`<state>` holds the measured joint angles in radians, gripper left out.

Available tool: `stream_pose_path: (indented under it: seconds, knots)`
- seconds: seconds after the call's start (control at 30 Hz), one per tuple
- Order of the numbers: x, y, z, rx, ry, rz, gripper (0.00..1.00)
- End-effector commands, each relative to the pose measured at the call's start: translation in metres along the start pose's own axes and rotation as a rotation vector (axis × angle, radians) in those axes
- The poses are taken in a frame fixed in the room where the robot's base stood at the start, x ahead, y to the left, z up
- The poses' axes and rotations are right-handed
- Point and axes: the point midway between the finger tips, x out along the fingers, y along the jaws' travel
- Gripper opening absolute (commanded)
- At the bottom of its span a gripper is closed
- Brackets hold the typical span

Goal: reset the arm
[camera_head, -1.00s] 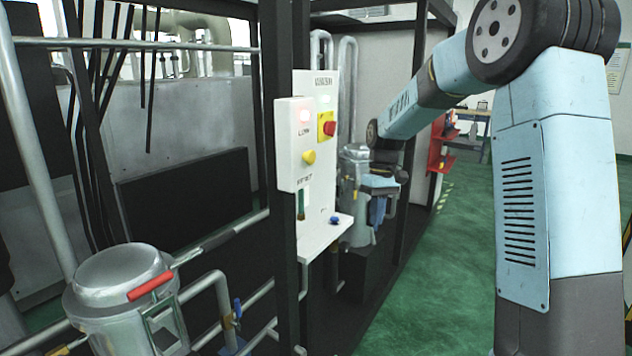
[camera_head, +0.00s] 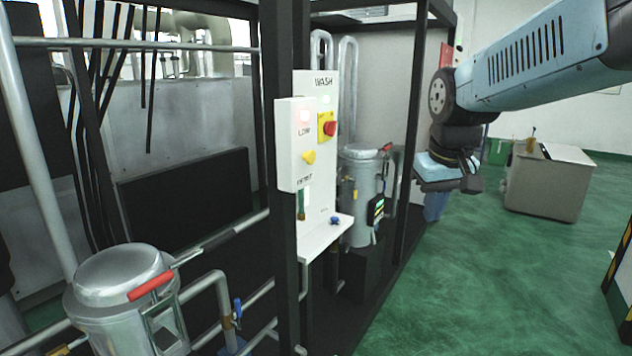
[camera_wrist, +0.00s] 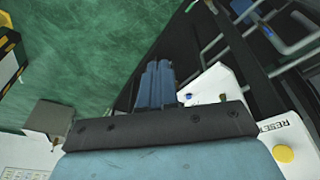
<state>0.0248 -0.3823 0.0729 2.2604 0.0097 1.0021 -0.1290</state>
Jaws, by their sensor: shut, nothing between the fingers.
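My arm reaches in from the right edge in the head view and bends down at the wrist. My gripper (camera_head: 435,207) hangs below it with its blue fingers pointing down, to the right of the black frame. In the wrist view the blue fingers of my gripper (camera_wrist: 156,86) lie together, shut, with nothing held. Green floor shows beyond them.
A white control panel (camera_head: 311,150) with buttons is left of my gripper, on a black frame (camera_head: 287,230). A metal canister (camera_head: 361,195) stands behind it; another canister (camera_head: 125,300) is front left. A pale cabinet (camera_head: 548,183) stands right. The green floor between is clear.

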Motion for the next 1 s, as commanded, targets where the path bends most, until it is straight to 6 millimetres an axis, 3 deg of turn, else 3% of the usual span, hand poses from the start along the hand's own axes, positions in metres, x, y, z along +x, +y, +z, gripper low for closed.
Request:
stream_pose_path:
  seconds: [0.3, 0.5, 0.7, 1.0]
  knots:
    - [-0.018, 0.002, 0.07, 0.105, 0.143, 0.017, 0.0]
    - [-0.019, 0.003, 0.1, 0.154, 0.207, 0.015, 0.0]
    - [-0.018, 0.003, 0.111, 0.172, 0.231, 0.013, 0.0]
    - [-0.018, 0.003, 0.111, 0.173, 0.231, 0.013, 0.0]
